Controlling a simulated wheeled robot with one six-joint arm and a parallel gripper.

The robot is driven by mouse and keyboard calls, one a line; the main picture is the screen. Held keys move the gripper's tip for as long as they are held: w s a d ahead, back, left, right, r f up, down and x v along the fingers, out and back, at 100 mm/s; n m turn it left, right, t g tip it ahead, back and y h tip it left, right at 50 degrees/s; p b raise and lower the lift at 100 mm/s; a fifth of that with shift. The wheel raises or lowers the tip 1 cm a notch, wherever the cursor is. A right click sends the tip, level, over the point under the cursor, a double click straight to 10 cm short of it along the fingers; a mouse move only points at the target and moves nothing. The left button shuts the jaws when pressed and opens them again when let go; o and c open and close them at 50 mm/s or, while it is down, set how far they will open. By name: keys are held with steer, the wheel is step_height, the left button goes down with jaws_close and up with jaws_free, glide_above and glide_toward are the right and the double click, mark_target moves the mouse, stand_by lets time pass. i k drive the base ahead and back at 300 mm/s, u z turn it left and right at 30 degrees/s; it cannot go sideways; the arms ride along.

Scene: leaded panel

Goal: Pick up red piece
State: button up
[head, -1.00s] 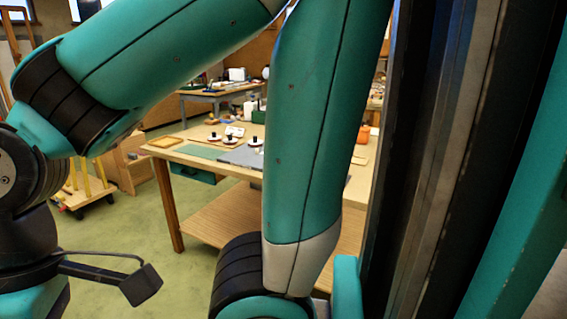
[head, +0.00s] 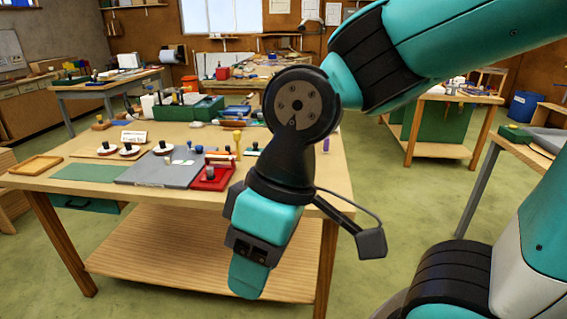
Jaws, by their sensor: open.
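A flat red piece (head: 204,185) lies near the front edge of the wooden table, and a dark knob (head: 210,173) stands on it. I cannot tell whether the knob and the red part are one body. It is just right of a grey board (head: 150,172). My gripper (head: 247,276) hangs in front of the table's front edge, to the right of and nearer than the red piece, pointing down. It is open, with nothing seen in it, and it is apart from the red piece. The far fingertip is hidden by the gripper body.
The table (head: 50,183) holds white discs with dark knobs (head: 129,150), a green mat (head: 98,172), a wooden frame (head: 36,165), a small sign (head: 134,137) and a green box (head: 190,112). A yellow-topped tool (head: 237,140) stands behind the red piece.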

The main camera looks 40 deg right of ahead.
mark_target(211, 175)
steer(key=z, duration=0.3)
steer(key=i, duration=1.65)
steer(key=u, duration=0.05)
